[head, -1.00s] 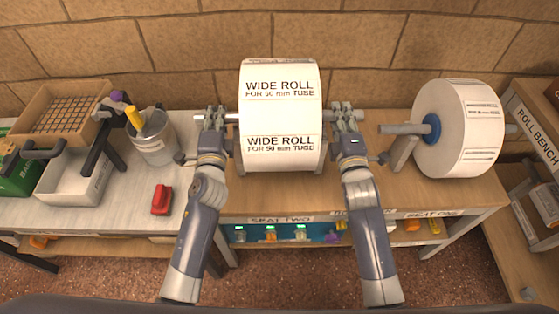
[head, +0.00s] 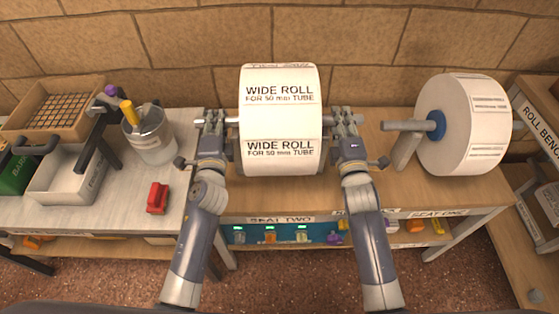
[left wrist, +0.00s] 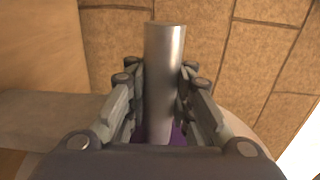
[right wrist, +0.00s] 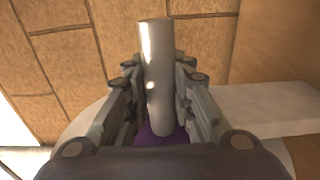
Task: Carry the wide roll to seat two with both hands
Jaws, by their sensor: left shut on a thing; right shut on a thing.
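The wide roll (head: 280,125) is a big white roll with printed labels. It is upright in the middle of the head view, above the wooden bench marked seat two (head: 282,219). A metal bar sticks out of both its sides. My left gripper (head: 212,121) is shut on the bar's left end (left wrist: 164,75). My right gripper (head: 345,123) is shut on the bar's right end (right wrist: 156,75). The roll hides most of the seat two supports, so I cannot tell whether the bar rests in them.
Another white roll (head: 468,120) with a blue hub sits at seat one on the right. On the left are a grey can (head: 153,145), a red object (head: 157,198), a white bin (head: 65,180) and a wooden box (head: 20,125). A brick wall stands close behind.

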